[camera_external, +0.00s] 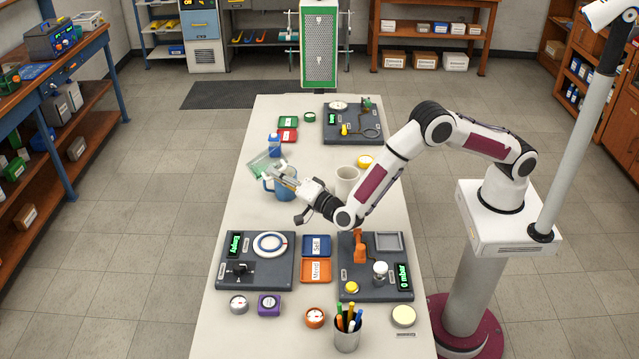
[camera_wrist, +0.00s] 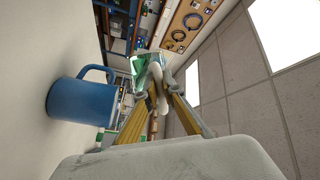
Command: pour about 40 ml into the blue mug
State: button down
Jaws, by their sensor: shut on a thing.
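The blue mug (camera_external: 283,190) stands upright on the white table, partly behind my gripper (camera_external: 284,178). In the wrist view the mug (camera_wrist: 80,101) is at the left, its handle at the top. My gripper (camera_wrist: 157,92) is shut on a clear green-tinted vessel (camera_external: 261,164), which also shows beyond the fingertips in the wrist view (camera_wrist: 143,62). The vessel appears tilted, above and to the left of the mug in the external view. I cannot make out its liquid level or any stream. The mug's inside is hidden.
A blue bottle (camera_external: 274,146) stands just behind the vessel. A pale mug (camera_external: 347,181) is right of my gripper, with a yellow-topped item (camera_external: 365,162) behind it.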

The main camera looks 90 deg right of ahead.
aim_at(253, 174)
jog(key=shift+r+m+t+h, duration=0.3)
jog(key=shift+r+m+h, duration=0.15)
jog(key=shift+m, duration=0.45)
jog(key=shift+w+a+r, duration=0.1)
jog(key=shift+w+a, duration=0.6)
jog(key=shift+w, duration=0.2)
jog(key=shift+r+h, duration=0.1)
jog(key=shift+h, duration=0.15)
jog(key=shift+w+a+r+m, duration=0.1)
jog(key=shift+w+r+m, duration=0.05)
jog(key=shift+m, duration=0.35)
dwell(1.0)
jog(key=f+n, duration=0.1)
jog(key=n+y, duration=0.1)
jog(key=n, duration=0.1)
jog(key=f+n+g+y, duration=0.1)
jog(key=n, duration=0.1)
jog(key=shift+w+f, duration=0.3)
jog(key=shift+f, duration=0.05)
jog(key=shift+s+r+n, duration=0.1)
jog(key=shift+r+n, duration=0.15)
jog(key=shift+n, duration=0.25)
